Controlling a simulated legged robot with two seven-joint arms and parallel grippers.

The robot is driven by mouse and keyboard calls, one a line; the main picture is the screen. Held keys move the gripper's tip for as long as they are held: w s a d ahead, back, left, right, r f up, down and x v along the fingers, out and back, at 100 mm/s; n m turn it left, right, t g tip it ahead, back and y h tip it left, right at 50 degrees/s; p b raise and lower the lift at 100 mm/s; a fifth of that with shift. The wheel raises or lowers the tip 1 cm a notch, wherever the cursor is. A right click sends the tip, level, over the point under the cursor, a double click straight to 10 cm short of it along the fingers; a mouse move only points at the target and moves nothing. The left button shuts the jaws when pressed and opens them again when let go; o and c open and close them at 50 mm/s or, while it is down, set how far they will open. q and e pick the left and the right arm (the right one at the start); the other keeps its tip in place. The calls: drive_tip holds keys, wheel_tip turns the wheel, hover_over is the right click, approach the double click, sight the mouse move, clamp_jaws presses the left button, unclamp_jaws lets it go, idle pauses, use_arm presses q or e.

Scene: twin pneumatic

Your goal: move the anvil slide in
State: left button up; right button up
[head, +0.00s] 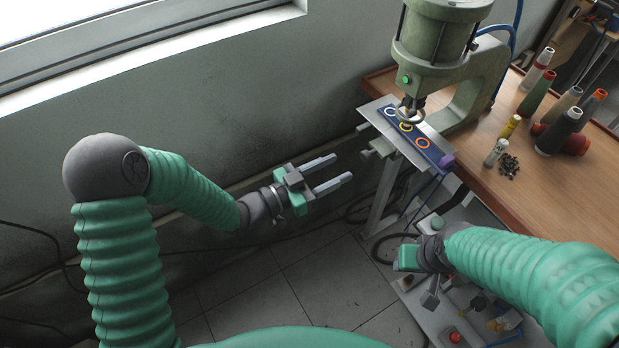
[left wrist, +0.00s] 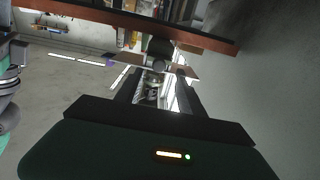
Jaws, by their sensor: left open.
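The anvil slide looks to be the dark blue strip (head: 409,129) with white, yellow and orange rings. It lies on a light metal plate (head: 436,143) under the head of the green press (head: 434,40). A purple knob (head: 446,160) is at its right end; a small purple spot (left wrist: 109,63) also shows in the left wrist view. My left gripper (head: 341,168) is open and empty, in the air left of the plate and apart from it. My right gripper (head: 420,270) is low, below the plate; its jaws are not clear.
A wooden table (head: 560,190) carries several thread cones (head: 537,70), small bottles and a pile of dark small parts (head: 509,165). Below, a grey panel with a red button (head: 456,337) is near my right arm. A wall stands behind my left arm. Cables lie on the tiled floor.

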use_arm(q)
drive_tip(key=v, duration=0.7)
drive_tip(key=shift+a, duration=0.4)
use_arm(e)
drive_tip(key=shift+a, duration=0.1)
use_arm(q)
drive_tip(key=shift+d, duration=0.1)
use_arm(e)
drive_tip(key=shift+r, duration=0.1)
